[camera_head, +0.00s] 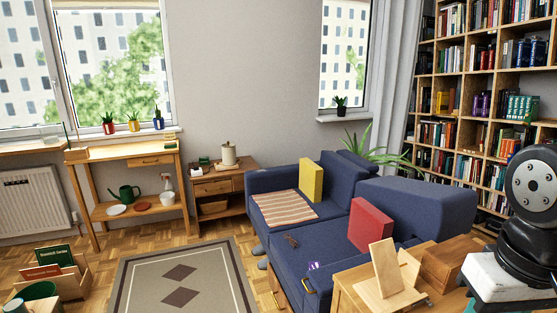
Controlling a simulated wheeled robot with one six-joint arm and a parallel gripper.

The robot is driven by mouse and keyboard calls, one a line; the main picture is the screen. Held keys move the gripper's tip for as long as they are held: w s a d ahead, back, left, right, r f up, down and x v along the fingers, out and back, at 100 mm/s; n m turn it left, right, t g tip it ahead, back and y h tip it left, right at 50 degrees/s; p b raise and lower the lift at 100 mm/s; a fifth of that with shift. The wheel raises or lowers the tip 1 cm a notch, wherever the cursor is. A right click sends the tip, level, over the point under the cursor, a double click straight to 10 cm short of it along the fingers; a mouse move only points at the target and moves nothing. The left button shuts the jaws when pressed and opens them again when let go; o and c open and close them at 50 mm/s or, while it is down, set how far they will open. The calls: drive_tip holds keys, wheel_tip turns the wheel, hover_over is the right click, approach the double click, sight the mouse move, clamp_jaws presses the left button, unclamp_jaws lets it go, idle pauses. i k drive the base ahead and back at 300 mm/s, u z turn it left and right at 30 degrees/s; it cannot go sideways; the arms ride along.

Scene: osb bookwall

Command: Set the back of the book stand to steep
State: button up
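The book stand (387,268) is light wood and stands on a wooden table (349,295) at the lower right. Its flat back panel rises at a tilt, with a second light wood piece (409,268) behind and to the right of it. No book rests on it. I cannot tell at which setting the back is held. My gripper is not in view; only a black and grey part of my arm shows at the right edge.
A brown wooden box (449,262) sits right beside the stand. A blue sofa (416,203) with a red cushion (371,226) is behind the table. A patterned rug (180,275) lies on open floor at left. A wooden book holder (72,284) stands at lower left.

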sight(389, 277)
drive_tip(key=z, duration=0.7)
drive_tip(key=k, duration=1.3)
drive_tip(key=u, duration=0.05)
drive_tip(key=i, duration=0.5)
drive_tip(key=u, duration=0.7)
drive_tip(key=i, duration=1.15)
drive_tip(key=z, duration=0.5)
